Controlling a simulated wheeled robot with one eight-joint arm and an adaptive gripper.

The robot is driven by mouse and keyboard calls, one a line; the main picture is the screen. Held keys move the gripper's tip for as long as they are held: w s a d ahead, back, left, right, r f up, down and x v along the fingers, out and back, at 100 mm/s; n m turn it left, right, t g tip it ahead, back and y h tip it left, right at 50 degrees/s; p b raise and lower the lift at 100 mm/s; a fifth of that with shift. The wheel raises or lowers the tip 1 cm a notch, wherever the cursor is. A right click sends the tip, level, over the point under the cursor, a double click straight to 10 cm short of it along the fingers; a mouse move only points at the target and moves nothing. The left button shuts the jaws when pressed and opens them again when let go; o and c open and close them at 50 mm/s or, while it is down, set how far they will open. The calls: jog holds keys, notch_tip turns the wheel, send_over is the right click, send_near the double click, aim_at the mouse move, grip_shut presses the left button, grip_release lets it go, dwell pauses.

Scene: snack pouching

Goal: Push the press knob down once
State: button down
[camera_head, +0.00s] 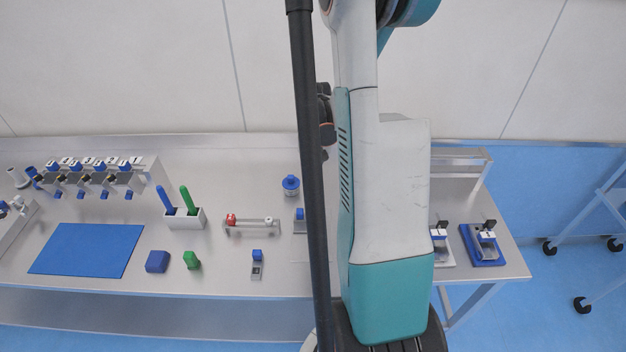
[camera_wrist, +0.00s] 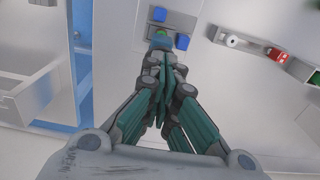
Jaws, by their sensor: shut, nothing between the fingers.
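My gripper (camera_wrist: 163,72) is shut and empty in the wrist view. Its tips point at a small fixture with blue parts (camera_wrist: 182,41) and a bit of green (camera_wrist: 160,35). The tips cover part of this fixture, and I cannot tell whether they touch it. I cannot tell for certain which blue part is the press knob. In the head view my arm hides the gripper and the bench below it; a blue-topped piece (camera_head: 300,214) shows at the arm's left edge.
A rail with a red block (camera_head: 231,220) stands left of my arm, and a blue-topped round container (camera_head: 291,185) behind. A small blue-topped device (camera_head: 257,256) sits near the front edge. Two fixtures (camera_head: 487,240) (camera_head: 440,240) stand right. A blue mat (camera_head: 86,250) lies left.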

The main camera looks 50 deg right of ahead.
jog(key=shift+r+p, duration=1.1)
jog(key=shift+r, duration=1.1)
